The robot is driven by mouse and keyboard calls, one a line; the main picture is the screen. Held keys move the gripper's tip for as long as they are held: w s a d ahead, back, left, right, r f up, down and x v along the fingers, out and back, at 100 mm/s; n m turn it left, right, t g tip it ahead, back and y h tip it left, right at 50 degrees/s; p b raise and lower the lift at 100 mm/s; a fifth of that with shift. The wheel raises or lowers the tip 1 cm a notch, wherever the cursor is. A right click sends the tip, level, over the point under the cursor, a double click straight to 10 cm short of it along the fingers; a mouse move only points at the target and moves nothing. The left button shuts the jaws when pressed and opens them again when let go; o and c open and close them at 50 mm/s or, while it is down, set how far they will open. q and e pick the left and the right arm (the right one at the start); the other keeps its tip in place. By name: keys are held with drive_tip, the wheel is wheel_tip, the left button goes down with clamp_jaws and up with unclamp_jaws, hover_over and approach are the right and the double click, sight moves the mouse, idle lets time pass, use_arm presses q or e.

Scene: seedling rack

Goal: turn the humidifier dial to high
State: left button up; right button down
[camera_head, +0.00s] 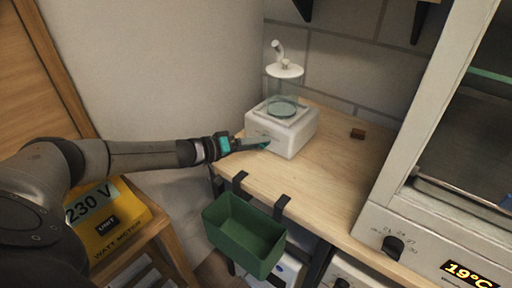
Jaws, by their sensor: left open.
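The humidifier (300,136) is a white box with a clear cylinder and a white spouted lid on top. It stands upright at the back left of the wooden bench. My left arm reaches in from the left, and my left gripper (262,144) is at the humidifier's left front face, open, with its fingertips at or very near that face. I cannot tell whether they touch. The dial cannot be made out; the fingers cover part of that face. My right gripper is not in view.
A green bin (244,234) hangs from the bench's (335,180) front edge. A white cabinet (425,235) with a black knob and a 19°C display stands at right. A yellow watt meter (118,222) sits lower left.

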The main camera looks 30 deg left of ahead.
use_arm(q)
drive_tip(key=shift+w, duration=0.1)
drive_tip(key=shift+c, duration=0.2)
clamp_jaws()
idle(0.4)
